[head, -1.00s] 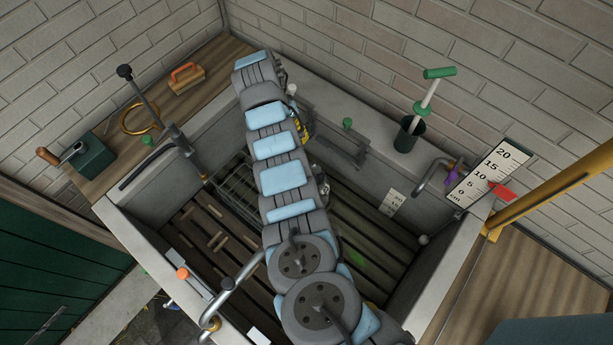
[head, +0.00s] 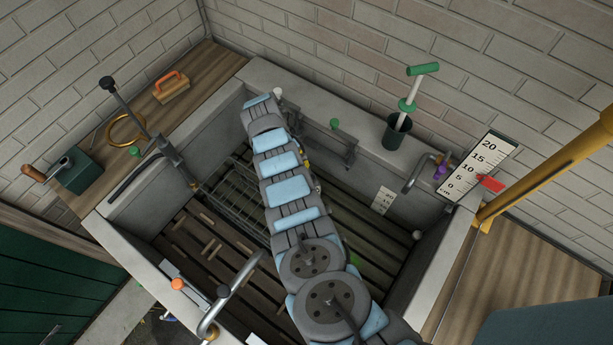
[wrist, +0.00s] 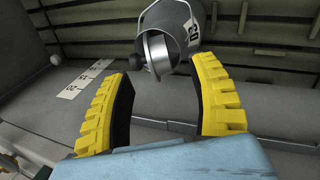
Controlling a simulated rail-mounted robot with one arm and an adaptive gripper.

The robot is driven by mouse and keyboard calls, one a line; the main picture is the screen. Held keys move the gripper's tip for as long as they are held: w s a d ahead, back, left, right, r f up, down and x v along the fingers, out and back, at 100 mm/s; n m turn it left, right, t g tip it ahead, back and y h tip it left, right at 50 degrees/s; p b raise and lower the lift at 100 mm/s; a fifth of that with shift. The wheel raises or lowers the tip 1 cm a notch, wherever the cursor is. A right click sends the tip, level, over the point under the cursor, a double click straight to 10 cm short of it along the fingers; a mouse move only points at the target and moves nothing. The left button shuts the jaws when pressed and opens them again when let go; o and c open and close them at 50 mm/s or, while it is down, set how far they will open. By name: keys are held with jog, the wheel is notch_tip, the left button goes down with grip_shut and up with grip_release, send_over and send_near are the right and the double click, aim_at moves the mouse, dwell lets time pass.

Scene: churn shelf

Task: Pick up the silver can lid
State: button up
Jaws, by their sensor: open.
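In the wrist view the silver can lid (wrist: 160,50) shows at the top centre, tilted nearly edge-on, with a dark round knob on its left side. It is at the mouth of a grey metal can (wrist: 192,18) marked 03; whether it is fully seated there I cannot tell. My gripper (wrist: 157,73) is open, its two yellow ridged fingers spread below the lid. The lid appears beyond the gap between the fingertips, with nothing held. In the head view my arm hides the can and lid, and most of my gripper.
A stone trough (head: 448,250) with a slatted floor surrounds my arm. A wire rack (head: 232,195) stands inside it. A bent metal pipe (head: 228,295) crosses the front rim. A dark green cup (head: 396,131) with a plunger stands on the back rim.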

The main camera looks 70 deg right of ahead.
jog(key=shift+s+f, duration=0.1)
jog(key=shift+f, duration=0.05)
jog(key=shift+s+d+f, duration=0.2)
jog(key=shift+s+f, duration=0.1)
jog(key=shift+f, duration=0.25)
jog(key=shift+s+d+f, duration=0.15)
jog(key=shift+s+f, duration=0.1)
jog(key=shift+f, duration=0.3)
jog(key=shift+b+x, duration=0.45)
jog(key=shift+x, duration=0.8)
grip_shut()
